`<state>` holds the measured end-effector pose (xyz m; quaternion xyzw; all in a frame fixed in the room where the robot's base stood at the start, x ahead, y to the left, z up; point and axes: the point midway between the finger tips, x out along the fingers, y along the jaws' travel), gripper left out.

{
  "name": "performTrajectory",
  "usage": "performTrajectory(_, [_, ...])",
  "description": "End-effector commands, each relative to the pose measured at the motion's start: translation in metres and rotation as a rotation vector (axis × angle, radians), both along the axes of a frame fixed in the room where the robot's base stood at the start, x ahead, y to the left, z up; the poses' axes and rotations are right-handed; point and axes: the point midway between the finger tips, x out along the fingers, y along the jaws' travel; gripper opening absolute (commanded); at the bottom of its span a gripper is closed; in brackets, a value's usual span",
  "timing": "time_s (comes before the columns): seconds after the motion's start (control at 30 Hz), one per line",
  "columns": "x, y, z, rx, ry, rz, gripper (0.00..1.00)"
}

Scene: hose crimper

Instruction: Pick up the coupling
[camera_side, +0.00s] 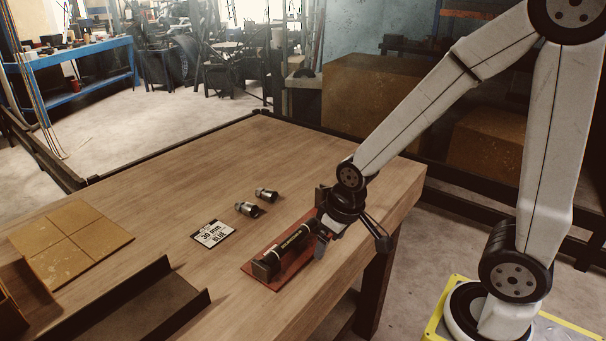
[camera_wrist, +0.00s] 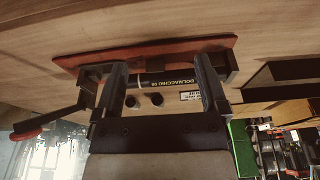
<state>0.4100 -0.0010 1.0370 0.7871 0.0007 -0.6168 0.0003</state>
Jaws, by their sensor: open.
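Two small metallic couplings, a nearer one (camera_side: 246,209) and a farther one (camera_side: 265,194), lie on the wooden table in the side view. My gripper (camera_side: 326,236) is over the right end of the black crimper, to the right of both couplings. In the wrist view my gripper (camera_wrist: 160,64) is open, its two fingers wide apart with no coupling between the tips.
The black crimper (camera_side: 288,246) lies on a red mat (camera_side: 264,281) near the table's right edge. A card reading "30 mm BLUE" (camera_side: 213,234) lies left of the couplings. A tan tiled board (camera_side: 70,240) and a dark open tray (camera_side: 140,305) are at the left. The far table is clear.

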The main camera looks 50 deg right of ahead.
Motion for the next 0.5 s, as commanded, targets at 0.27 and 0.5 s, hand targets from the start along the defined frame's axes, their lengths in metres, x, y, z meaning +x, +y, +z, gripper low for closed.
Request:
performTrajectory(0.27, [0.072, -0.007, 0.008, 0.002, -0.037, 0.002, 0.93])
performTrajectory(0.5, [0.146, -0.017, 0.011, 0.003, -0.08, 0.008, 0.93])
